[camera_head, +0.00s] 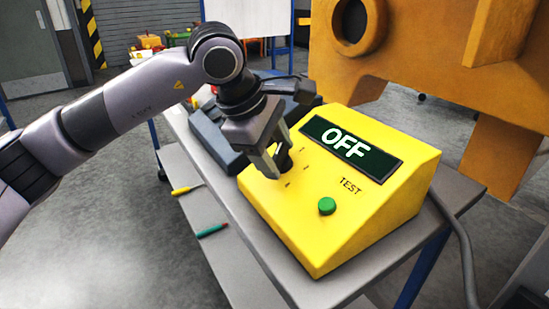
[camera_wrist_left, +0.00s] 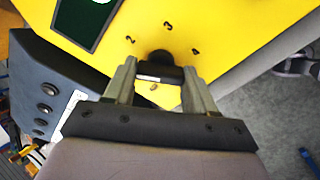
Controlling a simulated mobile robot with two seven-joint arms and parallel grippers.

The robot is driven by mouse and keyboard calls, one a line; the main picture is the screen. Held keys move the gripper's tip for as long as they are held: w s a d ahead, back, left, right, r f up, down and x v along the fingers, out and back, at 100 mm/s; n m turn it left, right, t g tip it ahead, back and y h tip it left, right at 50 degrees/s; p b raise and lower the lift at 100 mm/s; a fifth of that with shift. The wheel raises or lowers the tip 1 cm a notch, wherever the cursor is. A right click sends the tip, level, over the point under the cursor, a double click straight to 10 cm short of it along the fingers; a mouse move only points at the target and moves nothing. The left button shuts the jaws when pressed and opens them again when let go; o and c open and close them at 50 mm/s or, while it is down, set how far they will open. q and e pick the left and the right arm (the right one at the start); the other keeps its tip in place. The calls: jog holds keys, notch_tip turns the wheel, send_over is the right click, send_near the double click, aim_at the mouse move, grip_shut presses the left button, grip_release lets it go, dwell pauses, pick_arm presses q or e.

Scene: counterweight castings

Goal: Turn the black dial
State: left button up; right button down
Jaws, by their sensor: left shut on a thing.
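The black dial (camera_head: 286,161) sits on the sloped face of a yellow control box (camera_head: 300,225), partly hidden by my left gripper. My left gripper (camera_head: 274,164) comes down from above and is shut on the dial. In the left wrist view the dial (camera_wrist_left: 158,62) shows between the fingertips, with a white mark on it and small printed numbers around it. The box's display (camera_head: 350,149) reads OFF. A green button (camera_head: 327,206) lies below the word TEST. My right gripper is not in view.
The box stands on a grey table (camera_head: 200,150). A dark grey device with round knobs (camera_wrist_left: 45,95) is beside it. A yellow pen (camera_head: 187,189) and a green pen (camera_head: 212,230) lie at the left, on a lower surface. A large orange casting (camera_head: 410,60) stands behind.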

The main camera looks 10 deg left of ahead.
pick_arm(q)
jog(key=m+b, duration=0.1)
jog(key=m, duration=0.4)
jog(key=shift+m, duration=0.3)
dwell(0.5)
jog(key=o, duration=1)
jog(key=shift+o, duration=0.2)
jog(key=v, duration=0.7)
